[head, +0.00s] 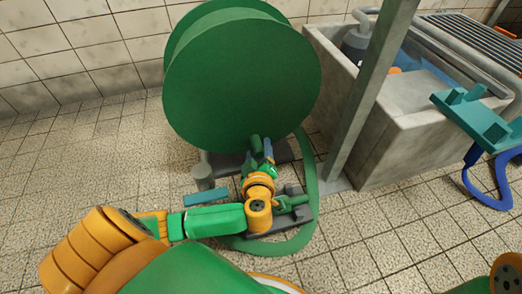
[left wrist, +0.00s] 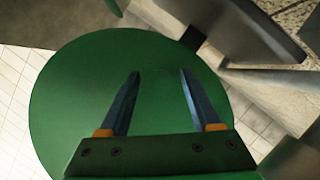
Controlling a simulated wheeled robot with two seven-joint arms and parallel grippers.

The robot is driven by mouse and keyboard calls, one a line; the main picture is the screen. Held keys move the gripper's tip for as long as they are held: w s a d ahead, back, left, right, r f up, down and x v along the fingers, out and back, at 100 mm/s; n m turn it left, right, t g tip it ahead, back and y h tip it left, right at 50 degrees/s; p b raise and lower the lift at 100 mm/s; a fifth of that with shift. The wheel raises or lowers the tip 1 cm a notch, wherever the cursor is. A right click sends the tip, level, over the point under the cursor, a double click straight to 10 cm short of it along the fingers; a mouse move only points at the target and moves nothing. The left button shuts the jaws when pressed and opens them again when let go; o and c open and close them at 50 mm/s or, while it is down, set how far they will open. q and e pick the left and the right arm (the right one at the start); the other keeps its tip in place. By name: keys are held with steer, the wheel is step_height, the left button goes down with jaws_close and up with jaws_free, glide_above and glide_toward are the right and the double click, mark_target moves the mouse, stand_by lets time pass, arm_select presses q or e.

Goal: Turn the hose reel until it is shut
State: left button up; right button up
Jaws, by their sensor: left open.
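The hose reel (head: 240,80) is a large green drum standing near the tiled wall, its round flat face turned towards me. A short green crank knob (head: 256,142) sticks out low on that face. My left gripper (head: 259,153) is at the lower part of the reel, beside the knob; I cannot tell whether the knob lies between the fingers. In the left wrist view the two blue fingers (left wrist: 159,73) are spread apart in front of the green reel face (left wrist: 75,100), with nothing visibly held. My right gripper is not in view.
A green hose (head: 308,190) loops from the reel down to the floor. A grey post (head: 368,95) and a concrete trough (head: 400,130) stand close on the right. A teal object (head: 470,115) and a blue hose (head: 485,185) are farther right. The tiled floor at left is clear.

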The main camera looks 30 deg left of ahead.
arm_select(q)
steer(key=shift+w+a+f, duration=0.35)
steer(key=shift+w, duration=0.1)
steer(key=shift+w+a+r, duration=0.1)
steer(key=shift+w+r, duration=0.05)
steer(key=shift+w, duration=0.05)
jaws_close()
stand_by(0.9)
